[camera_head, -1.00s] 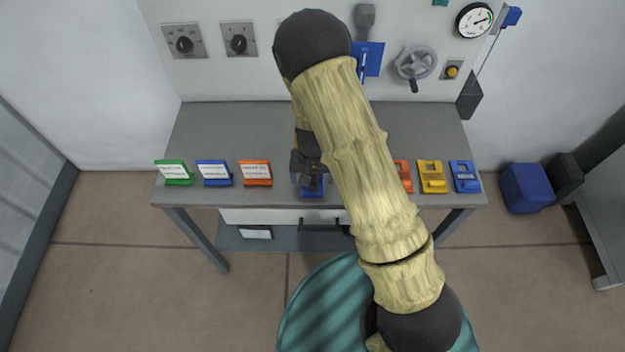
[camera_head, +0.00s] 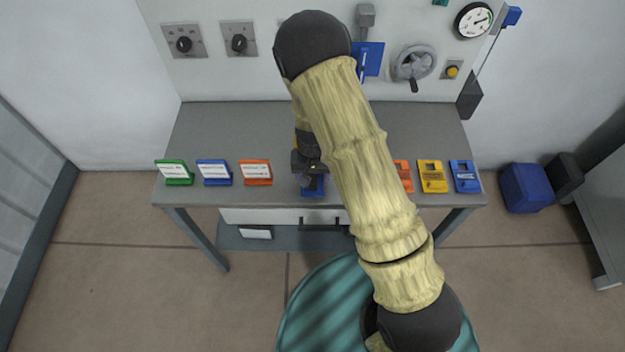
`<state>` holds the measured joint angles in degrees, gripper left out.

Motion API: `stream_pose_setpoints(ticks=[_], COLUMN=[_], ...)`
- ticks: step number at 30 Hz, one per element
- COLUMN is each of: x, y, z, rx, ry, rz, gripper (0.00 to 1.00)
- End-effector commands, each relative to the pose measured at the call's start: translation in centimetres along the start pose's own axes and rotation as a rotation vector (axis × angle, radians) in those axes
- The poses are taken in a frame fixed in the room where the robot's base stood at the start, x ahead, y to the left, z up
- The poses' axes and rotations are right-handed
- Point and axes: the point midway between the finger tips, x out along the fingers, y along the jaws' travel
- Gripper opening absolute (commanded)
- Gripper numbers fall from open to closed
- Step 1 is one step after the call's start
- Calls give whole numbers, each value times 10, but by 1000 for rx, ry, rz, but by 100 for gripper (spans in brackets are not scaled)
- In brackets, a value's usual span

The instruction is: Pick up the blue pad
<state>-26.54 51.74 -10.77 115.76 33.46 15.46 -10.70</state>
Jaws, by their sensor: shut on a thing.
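The blue pad (camera_head: 312,191) is at the front edge of the grey table, left of my arm. Only its lower front part shows; my gripper (camera_head: 313,183) covers the rest from above. The gripper is shut on the blue pad. The pad is at or very near the table top; I cannot tell whether there is a gap under it.
On the table (camera_head: 230,120), green (camera_head: 174,173), blue (camera_head: 214,173) and orange (camera_head: 256,173) labelled stands sit left. Orange (camera_head: 403,176), yellow (camera_head: 432,177) and blue (camera_head: 465,177) blocks sit right. The panel behind carries switches and a valve wheel (camera_head: 415,64).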

Motion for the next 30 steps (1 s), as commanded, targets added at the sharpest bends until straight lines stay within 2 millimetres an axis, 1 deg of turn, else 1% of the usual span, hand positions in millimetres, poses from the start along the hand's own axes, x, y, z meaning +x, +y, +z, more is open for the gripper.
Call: stream_pose_setpoints(ticks=[5, 8, 11, 18, 21, 25, 30], x=[-3, -12, -26, -72, -88, -99, -100], y=[0, 0, -1, -1, -1, 0, 0], z=[0, 0, -1, -1, -1, 0, 0], rx=[0, -2, -2, -1, -1, -1, 0], ry=[2, 2, 4, 5, 4, 1, 0], rz=[-1, -1, -1, -2, -2, -1, 0], gripper=[37, 37, 37, 37, 37, 37, 37])
